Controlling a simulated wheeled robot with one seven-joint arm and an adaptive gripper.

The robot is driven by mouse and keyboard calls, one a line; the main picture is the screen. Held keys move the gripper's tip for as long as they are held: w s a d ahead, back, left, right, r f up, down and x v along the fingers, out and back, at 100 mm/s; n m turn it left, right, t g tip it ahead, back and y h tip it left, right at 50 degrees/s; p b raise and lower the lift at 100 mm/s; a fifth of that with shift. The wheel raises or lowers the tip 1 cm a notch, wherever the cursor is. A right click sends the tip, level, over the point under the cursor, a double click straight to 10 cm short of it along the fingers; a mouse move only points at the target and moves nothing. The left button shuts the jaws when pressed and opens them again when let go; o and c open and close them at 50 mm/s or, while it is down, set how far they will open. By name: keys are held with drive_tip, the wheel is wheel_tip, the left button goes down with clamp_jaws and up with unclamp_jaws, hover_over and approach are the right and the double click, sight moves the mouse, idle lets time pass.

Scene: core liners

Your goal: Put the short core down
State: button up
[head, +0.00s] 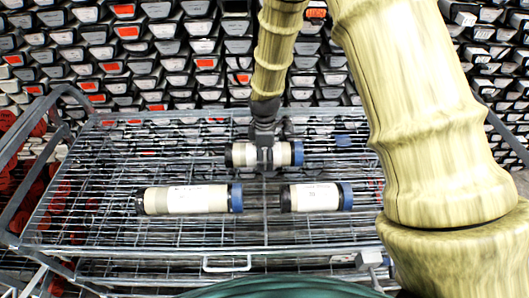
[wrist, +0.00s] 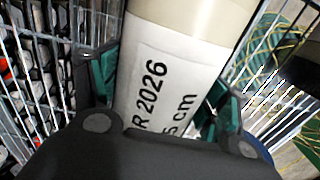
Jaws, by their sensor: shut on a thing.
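The core lies crosswise in the head view. The wrist view shows its pale label (wrist: 152,92) with "R 2026" and "5 cm" between the green finger pads. I cannot tell whether its underside touches the wire mesh. In front lie a longer core (head: 188,199) with a blue right end, at left, and another short core (head: 314,197) with a blue right end, at right.
A blue item (head: 347,144) shows behind and to the right of the held core. Racks of trays (head: 175,65) fill the back. Red items (head: 18,185) stand at the left. Bare mesh lies left of the held core and between the front cores.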

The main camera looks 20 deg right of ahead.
drive_tip(key=o, duration=2.1)
drive_tip(key=shift+r+b, duration=1.35)
drive_tip(key=shift+r, duration=4.7)
